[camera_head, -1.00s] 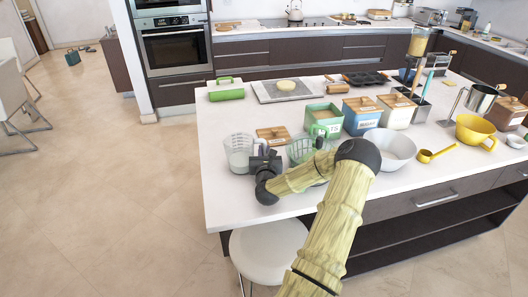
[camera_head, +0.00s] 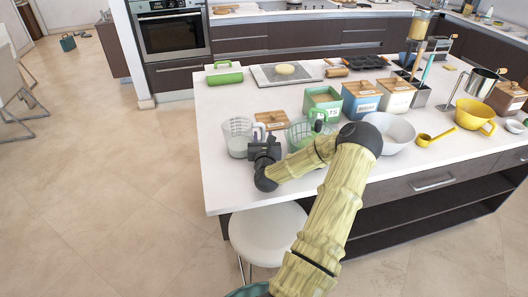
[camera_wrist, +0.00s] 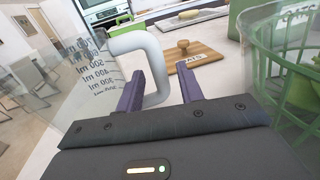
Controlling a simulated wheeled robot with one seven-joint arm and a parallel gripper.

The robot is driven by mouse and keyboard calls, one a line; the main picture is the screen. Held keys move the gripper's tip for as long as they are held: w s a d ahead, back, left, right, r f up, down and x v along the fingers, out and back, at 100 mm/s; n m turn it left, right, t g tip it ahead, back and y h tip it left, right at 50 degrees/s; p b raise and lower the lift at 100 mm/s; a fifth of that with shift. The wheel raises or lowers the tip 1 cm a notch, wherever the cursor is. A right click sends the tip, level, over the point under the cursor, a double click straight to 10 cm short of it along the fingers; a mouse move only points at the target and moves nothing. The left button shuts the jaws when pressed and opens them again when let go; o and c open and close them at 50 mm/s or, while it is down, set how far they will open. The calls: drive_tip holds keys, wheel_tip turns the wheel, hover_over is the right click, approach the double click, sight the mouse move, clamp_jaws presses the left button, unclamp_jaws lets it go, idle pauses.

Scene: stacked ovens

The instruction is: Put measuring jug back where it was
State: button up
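The clear measuring jug (camera_head: 237,138) stands upright on the white island counter near its left front corner. In the wrist view the jug (camera_wrist: 88,75) fills the left side, with printed ml marks and a pale curved handle (camera_wrist: 157,75). My gripper (camera_head: 262,143) is low at the jug's right side. In the wrist view the purple fingers of my gripper (camera_wrist: 160,78) stand apart, with the handle between them. A gap seems to show beside the handle, so the fingers look open around it. The handle's lower end is partly hidden.
A green mesh-like bowl (camera_head: 299,132) is close right of my gripper, partly behind my arm. Canisters (camera_head: 322,99) and a white bowl (camera_head: 396,132) are farther right. A white stool (camera_head: 268,232) is below the counter's front edge.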

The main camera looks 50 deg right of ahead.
drive_tip(key=b+v, duration=0.1)
drive_tip(key=v, duration=0.9)
drive_tip(key=shift+s+a, duration=0.2)
drive_tip(key=shift+s, duration=0.15)
drive_tip(key=shift+r, duration=0.1)
